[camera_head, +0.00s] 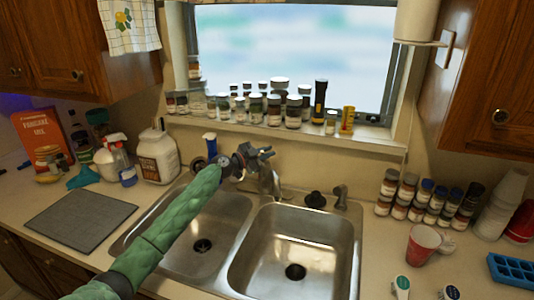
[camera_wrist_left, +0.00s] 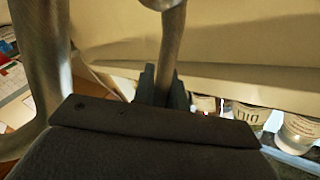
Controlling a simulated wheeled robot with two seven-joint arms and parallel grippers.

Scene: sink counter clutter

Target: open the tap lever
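The metal tap (camera_head: 267,182) stands behind the double sink, partly hidden by my left gripper. My left gripper (camera_head: 262,153), at the end of the green-sleeved arm, is at the top of the tap. In the left wrist view its dark fingers (camera_wrist_left: 162,88) stand close on both sides of a slim metal rod, the tap lever (camera_wrist_left: 175,45), and look shut on it. The lever's lower part is hidden between the fingers. A thick curved metal part of the tap (camera_wrist_left: 42,65) rises at the left of that view. My right gripper is not in view.
Several jars (camera_head: 273,109) line the windowsill behind the tap. More bottles (camera_head: 428,200) and a red cup (camera_head: 422,244) stand on the right counter.

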